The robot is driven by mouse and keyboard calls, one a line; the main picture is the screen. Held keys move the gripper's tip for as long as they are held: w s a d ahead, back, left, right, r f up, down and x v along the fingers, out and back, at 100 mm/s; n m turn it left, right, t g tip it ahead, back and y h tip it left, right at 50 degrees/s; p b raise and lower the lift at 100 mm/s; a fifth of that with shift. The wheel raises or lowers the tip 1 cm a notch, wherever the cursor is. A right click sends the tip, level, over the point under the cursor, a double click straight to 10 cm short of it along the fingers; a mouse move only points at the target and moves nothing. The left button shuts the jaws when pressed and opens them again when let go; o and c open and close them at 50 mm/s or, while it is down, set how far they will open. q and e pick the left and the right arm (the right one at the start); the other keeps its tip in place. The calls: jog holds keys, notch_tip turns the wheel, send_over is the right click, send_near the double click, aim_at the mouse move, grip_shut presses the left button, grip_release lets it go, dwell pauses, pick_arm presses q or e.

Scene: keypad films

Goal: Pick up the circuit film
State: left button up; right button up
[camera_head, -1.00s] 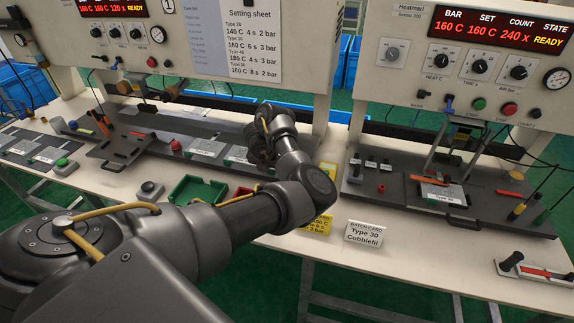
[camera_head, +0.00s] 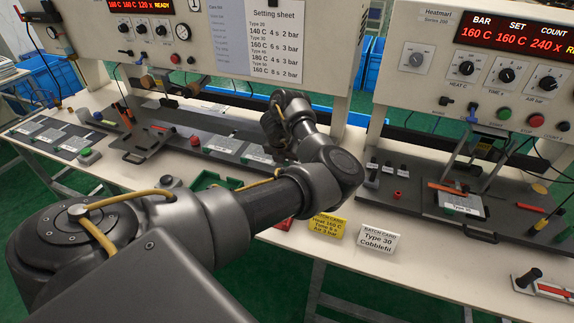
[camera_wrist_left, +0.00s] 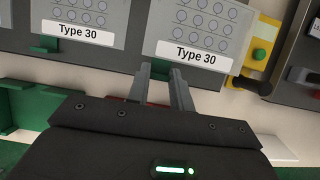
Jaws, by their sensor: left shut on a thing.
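Two circuit films labelled Type 30 show in the left wrist view: the left film (camera_wrist_left: 75,15) and the right film (camera_wrist_left: 193,28). Both are grey sheets with rows of round key outlines. My left gripper (camera_wrist_left: 160,70) has its fingertips at the lower left edge of the right film and is shut on it; the exact contact is hard to see. In the head view my left gripper (camera_head: 275,130) is over the middle bench, beside the films (camera_head: 258,154), and the arm hides part of that area. My right gripper is not in view.
A green tray (camera_head: 205,181) is in front of the films, partly behind my arm. A yellow card (camera_head: 327,226) and the batch card (camera_head: 378,241) stand at the bench front. The heat press (camera_head: 461,204) is at the right. A setting sheet (camera_head: 258,40) hangs behind.

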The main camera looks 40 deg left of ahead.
pick_arm(q)
jog(key=s+d, duration=0.3)
jog(key=s, duration=0.5)
jog(key=s+d, duration=0.3)
jog(key=s, duration=0.6)
jog(key=shift+f, duration=0.2)
